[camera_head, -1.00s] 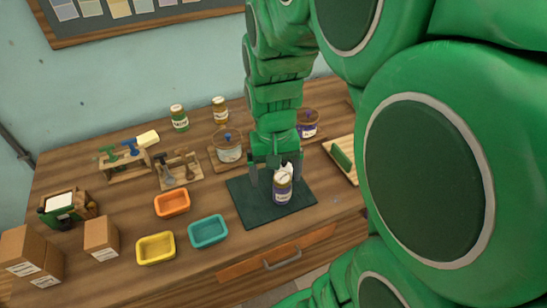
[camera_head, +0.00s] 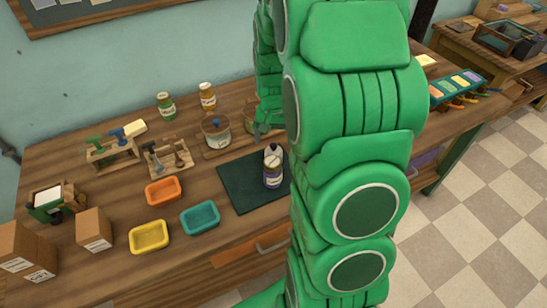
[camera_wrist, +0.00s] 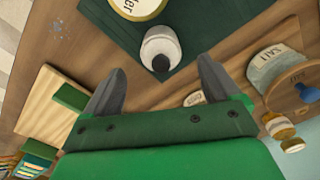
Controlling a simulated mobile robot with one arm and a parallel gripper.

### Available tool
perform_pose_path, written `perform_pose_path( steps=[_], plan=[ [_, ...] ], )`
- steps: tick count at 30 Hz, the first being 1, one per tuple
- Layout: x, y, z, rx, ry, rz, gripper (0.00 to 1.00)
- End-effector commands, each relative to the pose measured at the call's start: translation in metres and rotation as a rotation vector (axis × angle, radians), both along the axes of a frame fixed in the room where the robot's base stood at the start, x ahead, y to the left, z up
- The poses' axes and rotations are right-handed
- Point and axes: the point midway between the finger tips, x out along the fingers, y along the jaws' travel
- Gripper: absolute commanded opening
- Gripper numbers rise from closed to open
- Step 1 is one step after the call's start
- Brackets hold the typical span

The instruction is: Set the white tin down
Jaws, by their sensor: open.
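The white tin (camera_wrist: 160,45) stands on the dark green mat (camera_wrist: 205,25) in the wrist view, with a dark round spot on the side towards me. In the head view a bit of the white tin (camera_head: 275,149) shows behind a jar with a purple label (camera_head: 272,177). The jar's pale lid (camera_wrist: 138,6) is close beside the tin in the wrist view. My gripper (camera_wrist: 160,64) is open and empty, its fingers apart and the tin just beyond the tips, between their lines.
A wooden board with a green block (camera_wrist: 70,97) lies to one side. A salt jar (camera_wrist: 275,67) and a small amber bottle (camera_wrist: 283,132) are on the other. Orange (camera_head: 163,191), yellow (camera_head: 149,237) and teal (camera_head: 200,218) trays stand left of the mat.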

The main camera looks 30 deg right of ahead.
Motion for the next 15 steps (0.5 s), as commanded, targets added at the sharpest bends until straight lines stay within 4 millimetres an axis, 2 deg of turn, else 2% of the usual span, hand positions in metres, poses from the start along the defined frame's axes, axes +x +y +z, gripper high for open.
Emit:
perform_pose_path(
  steps=[15],
  plan=[
    [0.002, -0.001, -0.032, 0.0, -0.002, -0.005, 0.9]
  ],
)
